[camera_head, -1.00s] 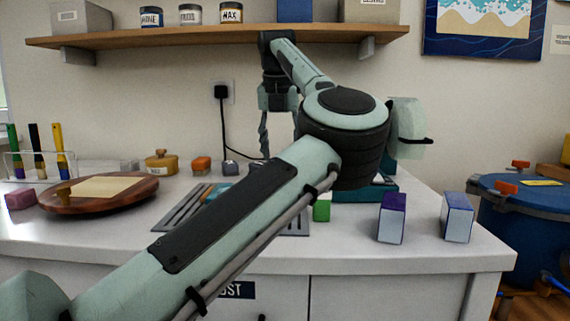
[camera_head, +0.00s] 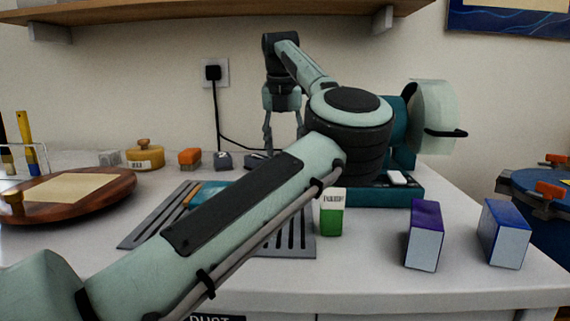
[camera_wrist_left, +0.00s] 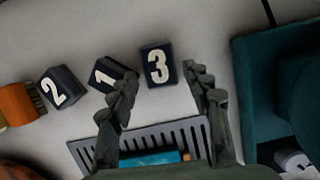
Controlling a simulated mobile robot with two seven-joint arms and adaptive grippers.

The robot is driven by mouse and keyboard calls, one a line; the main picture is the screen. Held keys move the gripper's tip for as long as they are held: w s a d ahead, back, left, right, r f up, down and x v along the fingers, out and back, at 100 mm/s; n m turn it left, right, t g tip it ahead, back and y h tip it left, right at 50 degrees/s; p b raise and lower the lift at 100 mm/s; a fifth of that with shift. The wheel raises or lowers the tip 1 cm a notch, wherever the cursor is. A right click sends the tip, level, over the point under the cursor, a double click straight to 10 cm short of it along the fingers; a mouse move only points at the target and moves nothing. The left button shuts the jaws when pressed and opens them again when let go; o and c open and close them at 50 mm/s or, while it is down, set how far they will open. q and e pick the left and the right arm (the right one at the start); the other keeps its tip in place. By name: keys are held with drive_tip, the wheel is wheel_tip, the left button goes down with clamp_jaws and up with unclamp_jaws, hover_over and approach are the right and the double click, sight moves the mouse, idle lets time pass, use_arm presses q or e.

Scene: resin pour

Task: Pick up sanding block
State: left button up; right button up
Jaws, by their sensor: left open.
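Three dark blocks with white numbers stand in a row on the counter in the left wrist view: block 3 (camera_wrist_left: 158,64), block 1 (camera_wrist_left: 108,73) and block 2 (camera_wrist_left: 62,88). I cannot tell from any label which is the sanding block. In the head view a dark block (camera_head: 222,161) shows beside the orange one, and another is partly hidden near my fingers. My left gripper (camera_head: 284,140) is open and empty, pointing down above the row. In the wrist view its fingertips (camera_wrist_left: 160,82) lie either side of block 3's near end, apart from it. My right gripper is out of view.
An orange brush-like block (camera_head: 189,158) and yellow pot (camera_head: 145,155) stand left of the row. A slotted grey rack (camera_head: 150,228) lies nearer. A teal machine (camera_head: 405,186) stands right. Purple (camera_head: 425,235) and blue (camera_head: 504,233) boxes and a green-white block (camera_head: 332,213) stand in front.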

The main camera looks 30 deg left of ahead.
use_arm(q)
drive_tip(key=x, duration=0.3)
drive_tip(key=shift+f, duration=0.3)
drive_tip(key=c, duration=0.6)
drive_tip(key=shift+r, duration=0.1)
drive_tip(key=shift+c, duration=0.6)
drive_tip(key=shift+a, duration=0.1)
drive_tip(key=shift+c, duration=0.2)
